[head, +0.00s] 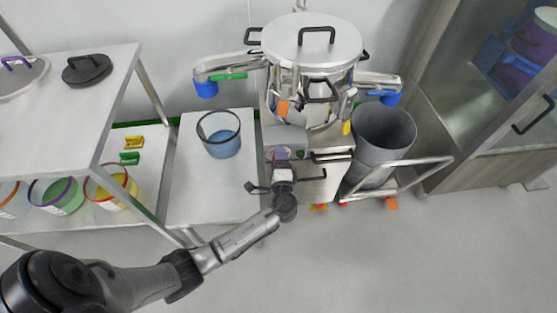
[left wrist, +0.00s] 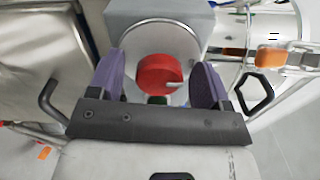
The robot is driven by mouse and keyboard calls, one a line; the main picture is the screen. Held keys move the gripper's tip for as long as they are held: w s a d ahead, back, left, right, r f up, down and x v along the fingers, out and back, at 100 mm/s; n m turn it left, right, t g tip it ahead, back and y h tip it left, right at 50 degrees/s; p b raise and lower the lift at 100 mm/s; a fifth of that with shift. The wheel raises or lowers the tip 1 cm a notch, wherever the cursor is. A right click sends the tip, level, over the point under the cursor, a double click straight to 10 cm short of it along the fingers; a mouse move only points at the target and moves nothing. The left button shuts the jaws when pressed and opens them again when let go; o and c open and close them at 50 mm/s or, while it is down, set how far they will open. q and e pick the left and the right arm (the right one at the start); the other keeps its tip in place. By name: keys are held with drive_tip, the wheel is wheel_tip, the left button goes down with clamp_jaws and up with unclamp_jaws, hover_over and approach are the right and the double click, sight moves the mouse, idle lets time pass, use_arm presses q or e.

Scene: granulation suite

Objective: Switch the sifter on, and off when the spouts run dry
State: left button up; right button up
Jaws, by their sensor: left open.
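The sifter (head: 313,48) is a steel drum with a handled lid, standing at the back centre. Its left spout (head: 228,66) and right spout (head: 378,80) end in blue pieces; I cannot make out any material falling from them. My left gripper (head: 281,160) is open in front of this box. In the left wrist view, a red knob (left wrist: 160,75) with a small grey lever pointing right shows between the purple fingers. Contact cannot be told. My right gripper is not in view.
A clear tub with blue contents (head: 220,138) stands on the low white table (head: 200,195) at left. A grey bin (head: 384,135) stands at right behind a cart rail (head: 405,165). A shelf with buckets is at left, a glass cabinet (head: 500,80) at right.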

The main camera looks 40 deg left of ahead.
use_arm(q)
drive_tip(key=p+v, duration=0.3)
drive_tip(key=v, duration=1)
drive_tip(key=shift+s+d, duration=0.25)
drive_tip(key=shift+s, duration=0.05)
